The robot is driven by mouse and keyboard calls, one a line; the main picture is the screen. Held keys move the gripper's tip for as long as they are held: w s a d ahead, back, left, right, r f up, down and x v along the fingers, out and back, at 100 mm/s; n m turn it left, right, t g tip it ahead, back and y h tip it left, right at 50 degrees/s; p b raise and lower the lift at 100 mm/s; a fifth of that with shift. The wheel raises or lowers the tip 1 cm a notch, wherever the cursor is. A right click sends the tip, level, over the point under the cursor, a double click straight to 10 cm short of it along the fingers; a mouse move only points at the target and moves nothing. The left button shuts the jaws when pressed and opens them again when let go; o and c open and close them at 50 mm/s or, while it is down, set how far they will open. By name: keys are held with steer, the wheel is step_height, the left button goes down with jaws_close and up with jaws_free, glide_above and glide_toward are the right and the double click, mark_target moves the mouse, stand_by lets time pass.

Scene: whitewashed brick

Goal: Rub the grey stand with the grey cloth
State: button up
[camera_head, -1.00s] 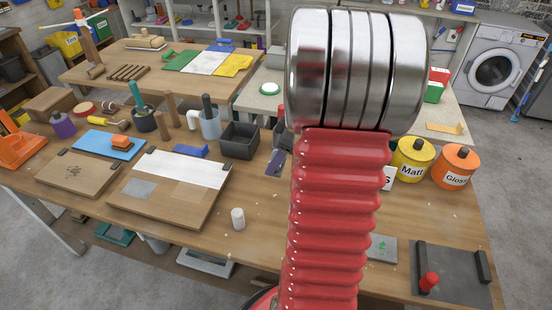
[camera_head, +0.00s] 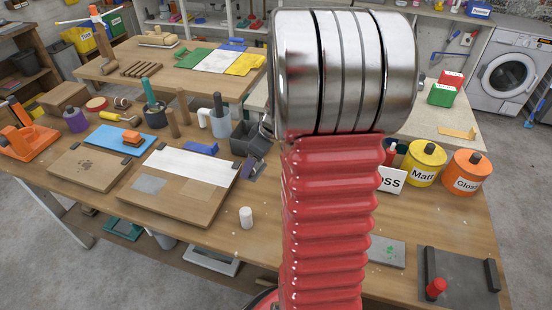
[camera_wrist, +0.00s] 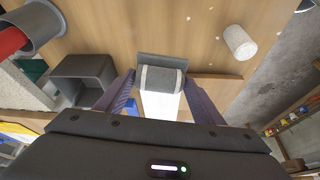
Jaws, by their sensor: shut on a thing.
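My gripper (camera_wrist: 160,82) is shut on a grey rolled or folded piece with pale bands, which looks like the grey cloth (camera_wrist: 160,78). In the wrist view it hangs between the two fingertips, with the white panel (camera_wrist: 160,106) of a board behind it. In the head view my gripper (camera_head: 256,163) is mostly hidden behind my arm. A dark grey plate (camera_head: 460,272) with upright blocks and a red peg lies at the front right of the table, well away from the gripper. I cannot tell whether it is the grey stand.
A wooden board (camera_head: 170,200) with a white panel and a grey square is left of the gripper. A dark grey bin (camera_wrist: 85,78) and a white cylinder (camera_head: 246,217) are close by. Yellow (camera_head: 424,163) and orange (camera_head: 466,171) paint tins stand at the right.

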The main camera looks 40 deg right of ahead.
steer(key=w+a, duration=0.2)
steer(key=a, duration=0.2)
steer(key=w+a+m, duration=0.1)
steer(key=w+a, duration=0.2)
steer(key=a, duration=0.2)
steer(key=w+a+f+m, duration=0.1)
steer(key=w+a, duration=0.2)
steer(key=a, duration=0.1)
steer(key=shift+w+a+f+h, duration=0.1)
steer(key=shift+w+a+h, duration=0.15)
steer(key=shift+a+h, duration=0.15)
steer(key=shift+m+h, duration=0.3)
steer(key=shift+m, duration=0.6)
steer(key=w+a, duration=0.1)
steer(key=a, duration=0.3)
steer(key=w+a, duration=0.1)
steer(key=a, duration=0.3)
steer(key=w+a, duration=0.1)
steer(key=a, duration=0.3)
steer(key=shift+w, duration=0.3)
steer(key=shift+d, duration=0.1)
